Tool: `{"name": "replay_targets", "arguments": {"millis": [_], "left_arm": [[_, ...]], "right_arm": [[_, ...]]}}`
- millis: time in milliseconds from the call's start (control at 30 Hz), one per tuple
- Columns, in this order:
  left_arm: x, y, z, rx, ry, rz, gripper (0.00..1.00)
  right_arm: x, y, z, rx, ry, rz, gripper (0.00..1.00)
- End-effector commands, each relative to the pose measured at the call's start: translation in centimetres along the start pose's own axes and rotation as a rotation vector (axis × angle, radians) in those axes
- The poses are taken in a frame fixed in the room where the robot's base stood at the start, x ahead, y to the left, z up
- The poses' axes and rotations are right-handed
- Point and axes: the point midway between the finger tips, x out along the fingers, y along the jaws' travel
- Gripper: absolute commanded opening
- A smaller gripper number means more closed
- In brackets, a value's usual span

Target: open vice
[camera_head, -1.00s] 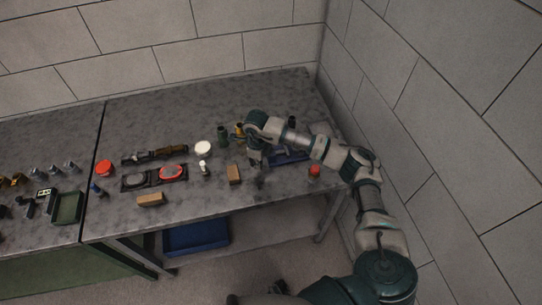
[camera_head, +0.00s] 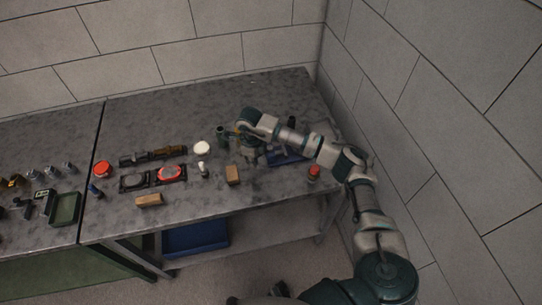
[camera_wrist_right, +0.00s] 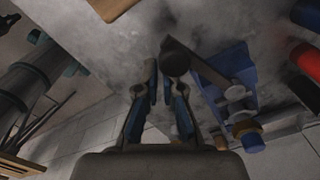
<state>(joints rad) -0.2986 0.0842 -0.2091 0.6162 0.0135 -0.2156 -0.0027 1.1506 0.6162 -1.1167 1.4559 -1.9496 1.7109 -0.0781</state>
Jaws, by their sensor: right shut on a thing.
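The vice, a blue body (camera_head: 287,160), stands on the right part of the workbench, partly hidden behind my right arm. In the right wrist view the blue vice (camera_wrist_right: 238,78) shows at the right, with a grey bar ending in a dark round knob (camera_wrist_right: 174,60). My right gripper (camera_wrist_right: 164,85) has its fingers close around the area just below this knob and is shut on the bar's end; the exact contact is hard to see. In the head view my right gripper (camera_head: 249,158) is small and dark above the bench. My left gripper is not in view.
A stone wall (camera_head: 440,110) stands close at the right. A blue bin (camera_head: 195,238) sits below.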

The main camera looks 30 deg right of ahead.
Motion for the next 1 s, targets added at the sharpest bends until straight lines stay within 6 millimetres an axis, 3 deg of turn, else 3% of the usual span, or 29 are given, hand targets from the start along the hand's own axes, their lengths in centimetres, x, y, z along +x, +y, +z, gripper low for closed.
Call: {"name": "replay_targets", "arguments": {"millis": [600, 1000], "left_arm": [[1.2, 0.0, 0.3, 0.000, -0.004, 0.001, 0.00], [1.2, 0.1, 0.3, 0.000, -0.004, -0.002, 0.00]], "right_arm": [[0.0, -0.4, 2.3, -0.010, -0.009, 0.003, 0.00], [0.0, -1.0, 1.9, -0.002, -0.006, 0.002, 0.00]]}}
